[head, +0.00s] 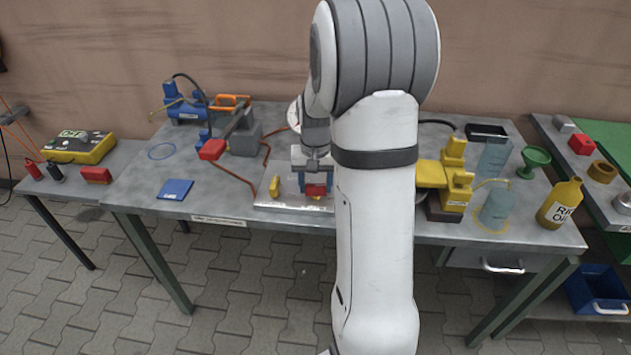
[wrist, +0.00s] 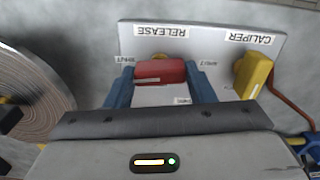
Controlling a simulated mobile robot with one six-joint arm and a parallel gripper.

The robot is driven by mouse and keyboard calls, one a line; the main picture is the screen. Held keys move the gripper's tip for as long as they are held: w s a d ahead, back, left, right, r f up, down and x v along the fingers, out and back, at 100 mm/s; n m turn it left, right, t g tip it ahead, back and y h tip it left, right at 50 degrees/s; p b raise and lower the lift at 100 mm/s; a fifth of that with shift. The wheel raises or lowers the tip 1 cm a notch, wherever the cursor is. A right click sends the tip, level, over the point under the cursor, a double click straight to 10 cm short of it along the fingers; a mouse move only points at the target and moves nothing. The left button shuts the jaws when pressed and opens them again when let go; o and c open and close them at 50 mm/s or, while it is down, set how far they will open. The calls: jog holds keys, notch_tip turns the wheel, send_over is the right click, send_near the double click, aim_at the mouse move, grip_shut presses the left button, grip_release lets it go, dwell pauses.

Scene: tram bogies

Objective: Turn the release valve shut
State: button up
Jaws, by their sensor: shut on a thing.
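The release valve's red handle (wrist: 160,72) sits on a pale panel (wrist: 220,42) below the upside-down word RELEASE in the wrist view. The handle lies crosswise, left to right, in that view. My gripper (wrist: 160,84) is shut on it, with one blue finger at each end. In the head view my gripper (head: 316,180) reaches down onto the panel, and the red handle (head: 316,190) shows between its fingers. Small labels stand around the handle, too small to read surely. The valve's base is mostly hidden.
A yellow handle (wrist: 253,72) marked CALIPER stands close to the right in the wrist view, with a copper-coloured pipe (wrist: 291,104) beside it. A round grey disc (wrist: 28,92) is at the left. The blue pad (head: 175,190) lies on the bench with bare surface around it.

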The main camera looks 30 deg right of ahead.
aim_at(315, 186)
jog(key=shift+m, duration=0.7)
jog(key=o, duration=1)
jog(key=shift+r, duration=0.1)
notch_tip(315, 186, up, 8)
jog(key=shift+a+f+p, duration=0.1)
jog(key=shift+f+p, duration=0.1)
jog(key=shift+p, duration=0.35)
